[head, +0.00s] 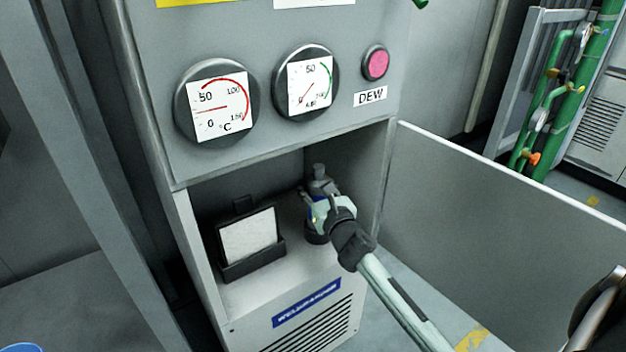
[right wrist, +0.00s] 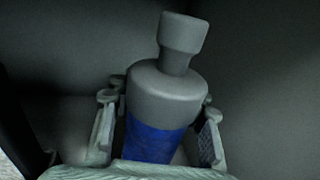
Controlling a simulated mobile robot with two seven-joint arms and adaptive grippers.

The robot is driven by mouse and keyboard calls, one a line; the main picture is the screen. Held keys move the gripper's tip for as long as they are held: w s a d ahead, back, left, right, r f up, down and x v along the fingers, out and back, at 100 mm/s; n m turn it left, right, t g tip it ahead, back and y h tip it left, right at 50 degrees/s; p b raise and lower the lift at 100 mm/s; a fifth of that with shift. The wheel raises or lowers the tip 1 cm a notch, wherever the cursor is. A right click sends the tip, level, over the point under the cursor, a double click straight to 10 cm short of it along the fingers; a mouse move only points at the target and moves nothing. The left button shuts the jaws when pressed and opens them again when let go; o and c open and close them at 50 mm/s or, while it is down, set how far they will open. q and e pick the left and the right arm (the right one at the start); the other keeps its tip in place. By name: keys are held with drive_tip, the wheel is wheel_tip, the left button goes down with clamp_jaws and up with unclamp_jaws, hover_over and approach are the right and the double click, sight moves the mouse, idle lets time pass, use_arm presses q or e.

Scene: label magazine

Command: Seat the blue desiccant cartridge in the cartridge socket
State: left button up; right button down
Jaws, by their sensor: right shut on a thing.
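The blue desiccant cartridge (right wrist: 155,140) has a blue body with a grey shoulder and a grey knob on top. In the head view the cartridge's grey top (head: 319,178) shows inside the open cabinet compartment, and my gripper covers most of its body. My right gripper (head: 318,210) is shut on the cartridge, with one finger on each side of it in the right wrist view (right wrist: 155,125). A dark round base, the cartridge socket (head: 315,234), shows just below the gripper. I cannot tell whether the cartridge is fully down in it.
A dark holder with a white panel (head: 248,236) stands left of the cartridge on the compartment floor. The cabinet door (head: 490,215) hangs open to the right of my arm. The compartment's upper edge (head: 290,155) and side walls close in around the gripper.

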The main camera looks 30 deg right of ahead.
use_arm(q)
drive_tip(key=shift+v, duration=1)
use_arm(e)
drive_tip(key=shift+f, duration=0.7)
use_arm(q)
drive_tip(key=shift+a+f, duration=0.15)
use_arm(e)
drive_tip(key=shift+f+b, duration=0.65)
drive_tip(key=shift+f, duration=0.15)
use_arm(q)
drive_tip(key=shift+s+r, duration=0.1)
drive_tip(key=shift+r, duration=0.85)
use_arm(e)
drive_tip(key=c, duration=0.7)
unclamp_jaws()
drive_tip(key=shift+c, duration=0.2)
drive_tip(key=shift+f, duration=0.1)
use_arm(q)
drive_tip(key=shift+f, duration=0.1)
use_arm(e)
drive_tip(key=shift+s, duration=0.1)
drive_tip(key=s+a, duration=0.2)
drive_tip(key=s, duration=0.9)
drive_tip(key=shift+s, duration=0.35)
